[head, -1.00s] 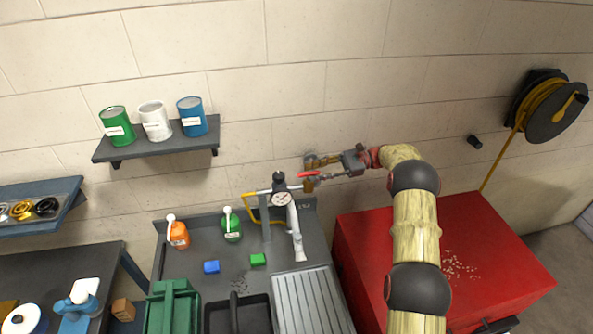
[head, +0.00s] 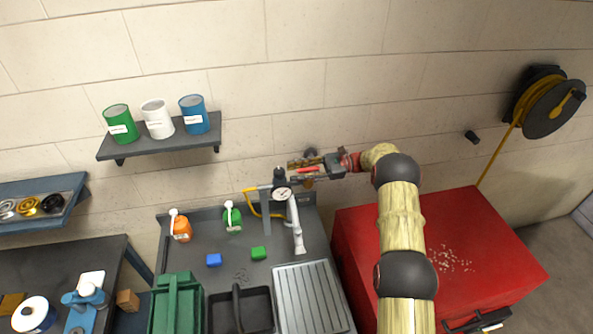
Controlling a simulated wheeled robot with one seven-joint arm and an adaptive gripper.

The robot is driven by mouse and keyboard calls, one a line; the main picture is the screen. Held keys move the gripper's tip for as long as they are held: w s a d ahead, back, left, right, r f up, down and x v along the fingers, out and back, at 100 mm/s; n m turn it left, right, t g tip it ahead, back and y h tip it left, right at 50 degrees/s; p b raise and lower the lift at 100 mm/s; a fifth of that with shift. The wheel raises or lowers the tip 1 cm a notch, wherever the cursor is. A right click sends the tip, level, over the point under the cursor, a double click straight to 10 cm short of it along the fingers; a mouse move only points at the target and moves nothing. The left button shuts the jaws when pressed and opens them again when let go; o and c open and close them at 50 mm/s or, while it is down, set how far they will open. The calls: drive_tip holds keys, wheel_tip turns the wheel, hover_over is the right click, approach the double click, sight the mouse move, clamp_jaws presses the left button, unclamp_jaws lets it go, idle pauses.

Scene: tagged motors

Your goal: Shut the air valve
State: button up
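The air valve's red lever (head: 308,170) shows near the wall, above and right of the round pressure gauge (head: 282,194). It looks roughly level. My gripper (head: 293,171) reaches in from the right and points left. Its fingers look apart, one above and one below the red lever, with the lever showing between them. I cannot tell whether either finger touches it. The valve body is largely hidden behind the gripper.
A grey bench (head: 190,255) below holds an orange bottle (head: 181,229), a green bottle (head: 232,218), a blue block (head: 214,260) and a green block (head: 258,253). A red cabinet (head: 480,235) stands beneath my arm. A shelf (head: 165,147) with cans is at upper left.

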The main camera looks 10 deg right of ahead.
drive_tip(key=shift+c, duration=1.4)
clamp_jaws()
